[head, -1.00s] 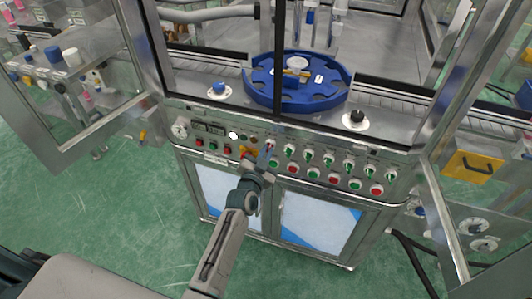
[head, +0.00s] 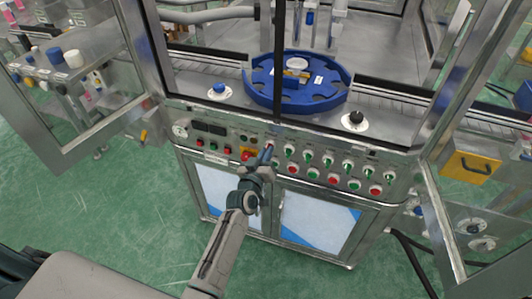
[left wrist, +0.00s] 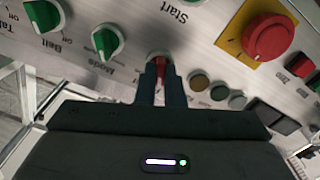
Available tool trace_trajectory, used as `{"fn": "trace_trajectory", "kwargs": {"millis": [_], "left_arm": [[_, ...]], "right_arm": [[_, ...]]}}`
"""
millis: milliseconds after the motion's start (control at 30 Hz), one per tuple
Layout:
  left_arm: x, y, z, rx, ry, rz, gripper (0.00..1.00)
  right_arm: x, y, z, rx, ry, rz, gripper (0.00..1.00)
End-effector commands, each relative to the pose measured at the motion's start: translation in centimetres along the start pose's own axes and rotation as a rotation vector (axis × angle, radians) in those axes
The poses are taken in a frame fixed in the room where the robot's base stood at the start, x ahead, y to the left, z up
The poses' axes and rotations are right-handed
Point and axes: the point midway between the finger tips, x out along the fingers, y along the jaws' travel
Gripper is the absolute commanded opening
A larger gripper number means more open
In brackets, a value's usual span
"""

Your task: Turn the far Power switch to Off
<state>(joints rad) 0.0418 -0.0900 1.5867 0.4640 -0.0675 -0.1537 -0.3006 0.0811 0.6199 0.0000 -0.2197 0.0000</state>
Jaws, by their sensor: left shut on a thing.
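The red-handled switch (left wrist: 163,67) is on the machine's front panel (head: 225,134), between a green Mode switch (left wrist: 107,41) and the small round lamps. In the left wrist view, my left gripper (left wrist: 161,76) has its two dark fingers closed on the sides of the red handle. In the head view, my left gripper (head: 266,154) reaches the panel at this switch and covers most of it. The switch's label is hidden or unreadable. The panel display (head: 209,128) is dark. My right gripper is not in view.
A red emergency stop button (left wrist: 272,38) on a yellow plate is close beside the gripper. Several green switches and red and green buttons line the panel to its right. Glass doors stand open on both sides. A blue rotary table (head: 300,105) is behind the panel.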

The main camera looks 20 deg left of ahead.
Motion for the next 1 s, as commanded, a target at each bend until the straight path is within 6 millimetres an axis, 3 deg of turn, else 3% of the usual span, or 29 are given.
{"fn": "trace_trajectory", "kwargs": {"millis": [333, 833, 900, 967, 1000], "left_arm": [[-0.01, -0.03, 0.05, -0.123, -0.002, 0.0, 0.0], [-0.02, -0.03, 0.07, -0.142, -0.001, 0.0, 0.0], [-0.02, -0.02, 0.07, -0.141, -0.001, 0.0, 0.2], [-0.02, -0.02, 0.06, -0.141, -0.001, 0.0, 0.3], [-0.01, -0.02, 0.05, -0.141, -0.001, 0.0, 0.3]], "right_arm": [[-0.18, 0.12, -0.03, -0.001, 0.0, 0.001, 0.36], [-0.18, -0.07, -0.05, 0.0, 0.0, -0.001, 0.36], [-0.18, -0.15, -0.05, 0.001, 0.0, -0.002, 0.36], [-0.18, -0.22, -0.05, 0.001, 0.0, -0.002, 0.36], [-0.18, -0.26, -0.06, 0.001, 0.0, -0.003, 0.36]]}}
